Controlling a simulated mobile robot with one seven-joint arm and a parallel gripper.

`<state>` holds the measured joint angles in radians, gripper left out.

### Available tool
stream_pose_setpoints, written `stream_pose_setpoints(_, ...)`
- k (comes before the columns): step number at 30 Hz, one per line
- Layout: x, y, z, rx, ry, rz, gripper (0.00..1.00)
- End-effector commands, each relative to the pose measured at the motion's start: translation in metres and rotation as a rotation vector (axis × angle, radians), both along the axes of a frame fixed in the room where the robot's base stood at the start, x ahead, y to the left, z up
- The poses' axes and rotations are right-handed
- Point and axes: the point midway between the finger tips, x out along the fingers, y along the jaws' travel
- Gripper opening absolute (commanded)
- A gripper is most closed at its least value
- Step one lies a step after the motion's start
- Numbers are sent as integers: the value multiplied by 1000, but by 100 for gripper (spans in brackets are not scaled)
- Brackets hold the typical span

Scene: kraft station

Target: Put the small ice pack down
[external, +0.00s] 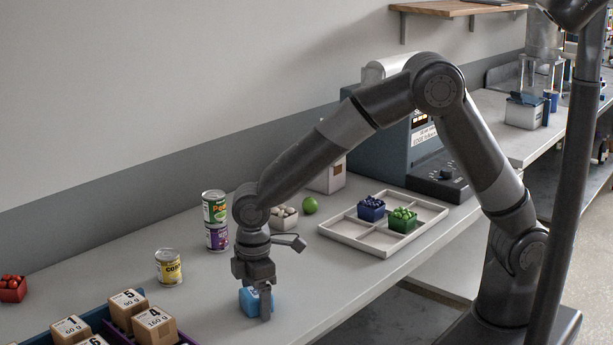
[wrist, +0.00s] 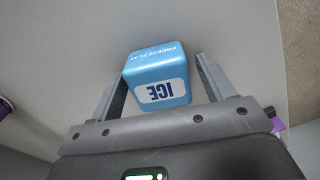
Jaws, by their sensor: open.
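The small ice pack (external: 250,302) is a light blue block with a white label. It sits on the grey counter (external: 335,290) near the front edge. In the wrist view the ice pack (wrist: 158,78) shows the words "ICE" and "FREEZE FLAT". My gripper (external: 257,305) points down over it. In the wrist view my gripper (wrist: 160,85) is open, with one finger on each side of the pack. A gap shows by the right finger; whether the left finger touches the pack I cannot tell.
A yellow can (external: 168,268) and two stacked cans (external: 215,222) stand behind. Numbered weight boxes (external: 127,308) are at the lower left. A divided tray (external: 335,232) holds blue and green baskets. A green lime (external: 310,205) lies near it. The counter between ice pack and tray is clear.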

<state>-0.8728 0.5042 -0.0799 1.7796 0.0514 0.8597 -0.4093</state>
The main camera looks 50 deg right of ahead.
Motion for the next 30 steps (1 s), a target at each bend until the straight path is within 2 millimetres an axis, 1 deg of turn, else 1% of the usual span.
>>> stream_pose_setpoints(4, 0, 0, 5, 1, -2, 0, 74)
stream_pose_setpoints(7, 1, 1, 17, 4, -3, 0, 74)
stream_pose_setpoints(11, 1, 1, 43, 5, -4, 1, 74)
stream_pose_setpoints(15, 1, 0, 75, 4, -4, 0, 74)
stream_pose_setpoints(18, 0, 0, 94, 3, -2, 0, 74)
stream_pose_setpoints(21, 0, 0, 108, 2, -2, 0, 74)
stream_pose_setpoints(25, 0, 0, 119, 1, 0, 0, 74)
stream_pose_setpoints(30, 0, 0, 123, 1, 0, 0, 74)
